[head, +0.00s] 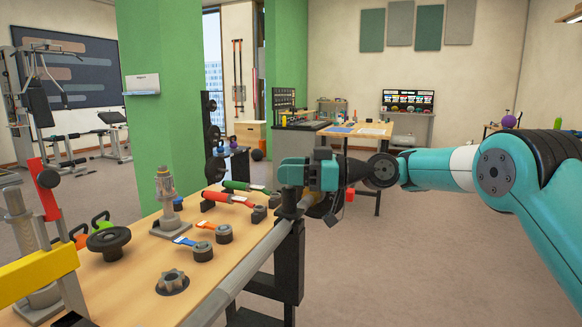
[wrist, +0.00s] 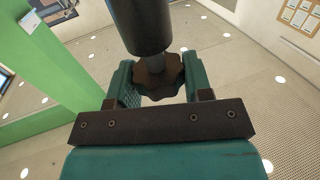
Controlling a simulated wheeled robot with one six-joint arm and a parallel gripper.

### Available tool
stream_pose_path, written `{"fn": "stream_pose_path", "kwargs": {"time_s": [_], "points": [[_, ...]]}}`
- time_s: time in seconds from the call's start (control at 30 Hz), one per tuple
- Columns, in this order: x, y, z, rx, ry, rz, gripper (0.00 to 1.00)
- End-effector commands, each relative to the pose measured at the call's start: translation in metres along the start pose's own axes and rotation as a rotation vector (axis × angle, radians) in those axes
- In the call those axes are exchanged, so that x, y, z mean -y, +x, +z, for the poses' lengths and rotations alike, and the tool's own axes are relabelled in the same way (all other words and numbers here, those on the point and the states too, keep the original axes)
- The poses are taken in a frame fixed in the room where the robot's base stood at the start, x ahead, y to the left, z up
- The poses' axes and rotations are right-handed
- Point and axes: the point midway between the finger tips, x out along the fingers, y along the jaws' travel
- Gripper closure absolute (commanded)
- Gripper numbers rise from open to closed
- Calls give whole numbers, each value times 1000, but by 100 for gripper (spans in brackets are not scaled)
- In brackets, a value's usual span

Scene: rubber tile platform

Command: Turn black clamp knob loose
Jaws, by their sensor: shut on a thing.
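The black clamp knob (wrist: 160,78) is a dark, lobed knob on a short shaft under a thick black cylinder (wrist: 140,25) in the wrist view. My gripper (wrist: 158,88) has its teal fingers on either side of the knob and is shut on it. In the head view my gripper (head: 307,173) is at the right edge of the bench, at the top of a black upright clamp part (head: 290,258). The knob cannot be made out there because my gripper covers it.
The wooden bench (head: 135,262) holds a loose grey lobed knob (head: 172,282), a black handwheel (head: 108,240), red and green handled tools (head: 228,197) and strap-like clamps (head: 202,250). A grey rail (head: 250,262) runs along its edge. Open floor (head: 420,270) lies to the right.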

Motion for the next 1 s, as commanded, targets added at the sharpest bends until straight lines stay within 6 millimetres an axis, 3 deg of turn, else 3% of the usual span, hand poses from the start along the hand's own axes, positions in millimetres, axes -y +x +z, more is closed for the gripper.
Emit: {"fn": "stream_pose_path", "kwargs": {"time_s": [0.57, 0.6, 0.67, 1.0], "points": [[1, 2, 1, -1, 2, -31, 78], [1, 2, 1, -1, 2, -31, 45], [1, 1, 0, -1, 2, -31, 31], [1, 1, 1, -1, 1, -33, 29]]}}
